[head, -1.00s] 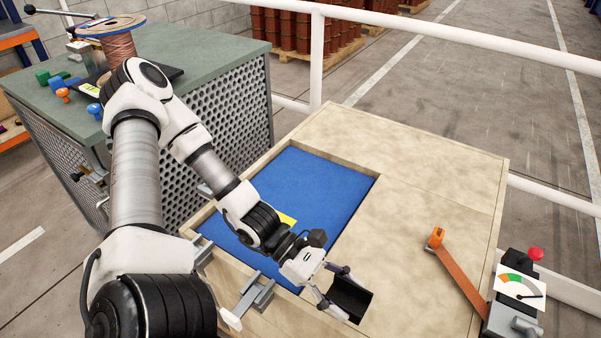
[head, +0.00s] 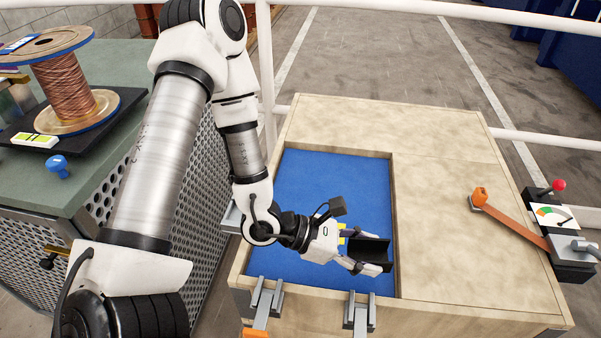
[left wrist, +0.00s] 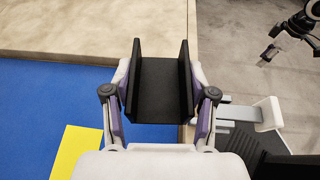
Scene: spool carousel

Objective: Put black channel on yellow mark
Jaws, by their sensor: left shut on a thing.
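The black channel (head: 366,249) is a dark U-shaped piece. My left gripper (head: 368,254) is shut on it, with one finger on each side. It also shows in the left wrist view (left wrist: 160,90), open side up between the purple-padded fingers. It is held over the right part of the blue recess (head: 310,180); its exact height is hard to tell. The yellow mark (head: 342,234) lies on the blue surface, mostly hidden behind my left gripper. The left wrist view shows more of it (left wrist: 76,152), left of the channel. My right gripper (left wrist: 266,54) appears small at the upper right there.
A wooden border (head: 440,220) surrounds the recess. Grey clamps (head: 358,312) sit on its front edge. An orange strap (head: 510,222) and a gauge box (head: 552,215) are at the right. A green bench (head: 100,165) with a copper spool (head: 66,92) stands at the left.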

